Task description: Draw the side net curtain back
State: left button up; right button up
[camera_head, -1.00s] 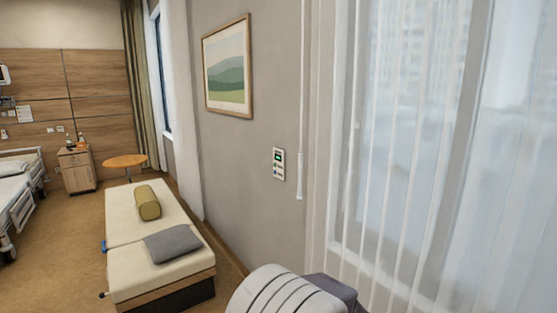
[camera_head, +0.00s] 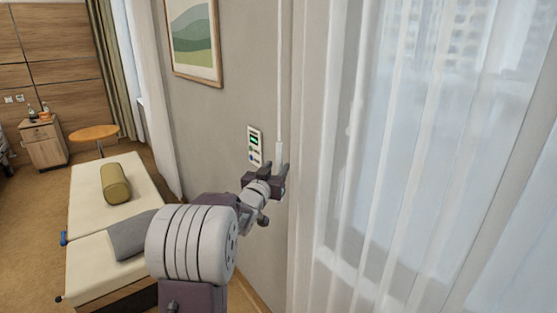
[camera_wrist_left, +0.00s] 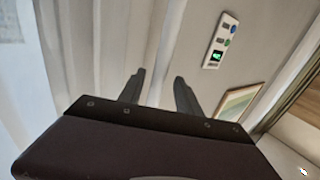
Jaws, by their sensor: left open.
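The white net curtain (camera_head: 390,150) hangs drawn across the window at the right in the head view. A thin white wand (camera_head: 280,90) hangs along its left edge, with a thicker handle at its lower end. My left gripper (camera_head: 278,172) is open at the bottom of this handle, its fingers hiding the lowest part. In the left wrist view, my open fingers (camera_wrist_left: 158,88) point at a pale upright strip, which looks like the wand (camera_wrist_left: 170,45), between the fingertips. I cannot tell whether they touch. The curtain folds (camera_wrist_left: 75,45) show left of it. My right gripper is not visible.
A wall control panel (camera_head: 254,146) is just left of my gripper, with a framed picture (camera_head: 194,40) above it. A cream daybed (camera_head: 88,205) with a bolster (camera_head: 115,183) and grey cushion (camera_head: 130,236) stands along the wall. Floor left of the daybed is clear.

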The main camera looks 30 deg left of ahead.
pick_arm(q)
jog(key=w, duration=0.3)
jog(key=w+a, duration=0.1)
jog(key=shift+w+f+p, duration=0.25)
jog(key=shift+f+p, duration=0.05)
jog(key=shift+w+d+r, duration=0.15)
jog(key=shift+d+r, duration=0.05)
jog(key=shift+r, duration=0.1)
jog(key=shift+w+a+f, duration=0.1)
jog(key=shift+a+f, duration=0.05)
jog(key=shift+c, duration=1)
jog(key=shift+w, duration=0.1)
jog(key=c, duration=0.5)
grip_shut()
